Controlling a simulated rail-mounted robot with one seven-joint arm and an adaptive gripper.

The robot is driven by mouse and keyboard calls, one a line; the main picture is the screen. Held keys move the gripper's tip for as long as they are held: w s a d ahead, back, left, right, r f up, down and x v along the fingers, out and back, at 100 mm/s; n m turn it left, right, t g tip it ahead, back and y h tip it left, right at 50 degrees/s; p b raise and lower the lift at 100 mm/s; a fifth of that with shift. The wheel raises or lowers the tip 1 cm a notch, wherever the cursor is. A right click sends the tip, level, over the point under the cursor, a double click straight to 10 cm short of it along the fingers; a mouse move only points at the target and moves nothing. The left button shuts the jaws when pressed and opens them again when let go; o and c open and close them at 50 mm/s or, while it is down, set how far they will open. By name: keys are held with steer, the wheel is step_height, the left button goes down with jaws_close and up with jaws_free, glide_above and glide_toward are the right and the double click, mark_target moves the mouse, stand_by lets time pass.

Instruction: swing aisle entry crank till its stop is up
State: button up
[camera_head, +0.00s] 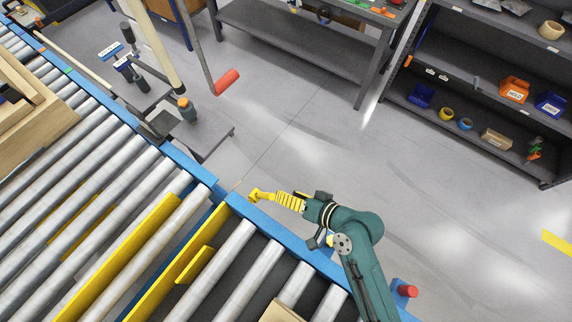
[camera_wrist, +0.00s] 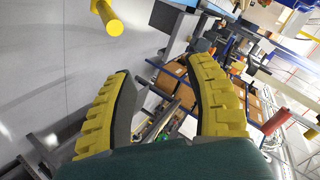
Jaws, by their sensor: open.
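A yellow crank handle (camera_head: 257,195) shows at the blue conveyor rail, just left of my gripper. In the wrist view a yellow cylindrical handle (camera_wrist: 107,18) is at the top left, just beyond one fingertip and not between the fingers. My gripper (camera_head: 280,199) has yellow ribbed fingers, spread wide and empty in the wrist view (camera_wrist: 160,82). Whether they touch the handle is unclear in the head view. A long yellow stop plate (camera_head: 180,264) lies between the rollers beside the rail, with a short yellow piece (camera_head: 195,265) next to it. Its height is hard to judge.
Another yellow plate (camera_head: 125,255) lies between rollers further left. A grey bench (camera_head: 300,50) and dark shelves (camera_head: 460,75) stand behind. The floor between is clear.

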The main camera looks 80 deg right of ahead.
steer(key=s+a+r+p, duration=0.1)
steer(key=s+r+p, duration=0.2)
steer(key=r+p, duration=0.2)
steer(key=shift+s+a+r, duration=0.2)
steer(key=shift+s+r, duration=0.2)
steer(key=shift+r, duration=0.05)
stand_by(0.4)
